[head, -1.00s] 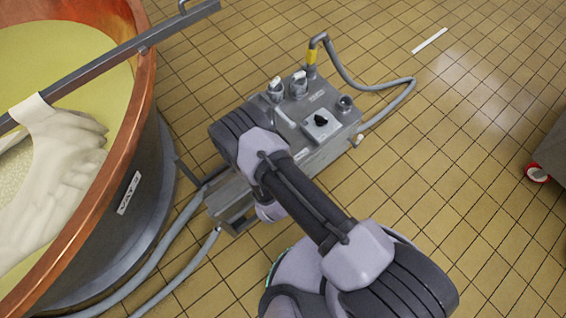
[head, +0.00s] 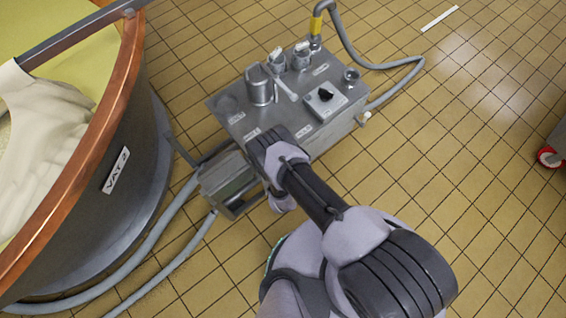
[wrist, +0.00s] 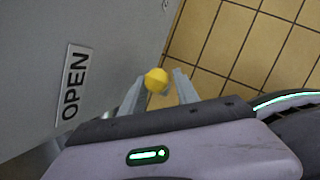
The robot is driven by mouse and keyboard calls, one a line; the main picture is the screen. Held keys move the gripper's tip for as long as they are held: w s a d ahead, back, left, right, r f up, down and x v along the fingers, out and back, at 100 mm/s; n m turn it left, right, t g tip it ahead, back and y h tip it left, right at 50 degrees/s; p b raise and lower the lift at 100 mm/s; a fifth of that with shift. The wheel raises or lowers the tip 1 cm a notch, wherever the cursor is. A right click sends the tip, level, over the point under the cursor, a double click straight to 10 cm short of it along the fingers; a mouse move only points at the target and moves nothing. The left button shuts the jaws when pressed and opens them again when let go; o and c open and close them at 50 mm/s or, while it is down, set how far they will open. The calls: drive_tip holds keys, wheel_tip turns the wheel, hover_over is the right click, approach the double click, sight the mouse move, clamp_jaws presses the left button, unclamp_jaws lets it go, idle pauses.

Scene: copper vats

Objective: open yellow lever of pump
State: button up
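The pump (head: 300,130) is a grey metal box on the tiled floor, with pipe stubs, a black knob panel and labels on top. In the wrist view the lever's yellow knob (wrist: 156,80) shows in the gap between my gripper's fingers. I cannot tell how deep the knob sits between the fingers. A plate reading OPEN (wrist: 75,85) is left of it on the grey pump face. In the head view my arm and the pump hide the lever and fingertips.
A copper-rimmed vat (head: 115,90) labelled VAT 2 stands left of the pump. Grey hoses (head: 150,265) run along the floor between them, and another hose (head: 395,65) loops behind the pump. A red caster (head: 549,157) is at the right edge. Tiled floor at right is clear.

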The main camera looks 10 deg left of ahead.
drive_tip(key=shift+w+f, duration=0.15)
drive_tip(key=shift+f, duration=0.2)
clamp_jaws()
idle(1.2)
